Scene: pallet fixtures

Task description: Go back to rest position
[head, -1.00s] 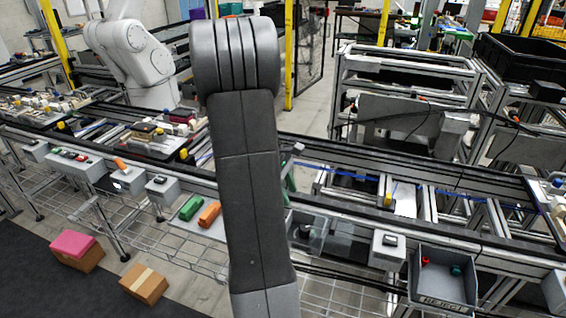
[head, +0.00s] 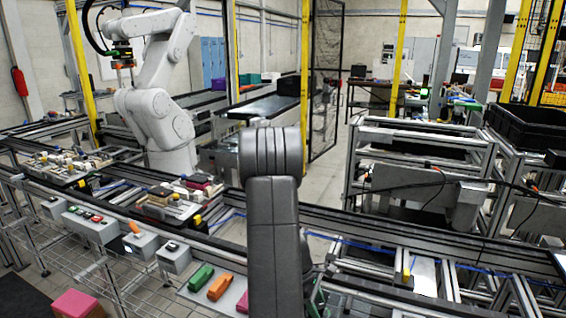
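My arm (head: 273,225) rises through the middle of the head view, its dark links bent at a rounded joint near the top. My gripper is not visible; the arm hides the area behind it, so its fingers and anything in them cannot be seen. A pallet fixture (head: 172,205) with small parts stands on the conveyor left of my arm. Another pallet fixture (head: 68,172) stands farther left. A green block (head: 201,278) and an orange block (head: 220,287) lie side by side just left of my arm, low in the view.
The conveyor (head: 400,250) runs across the view in front of me. A white robot arm (head: 155,110) stands behind it at left. Metal racks (head: 415,160) and a black crate (head: 525,128) stand at right. Control boxes (head: 90,225) line the near edge. A pink box (head: 78,304) is at lower left.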

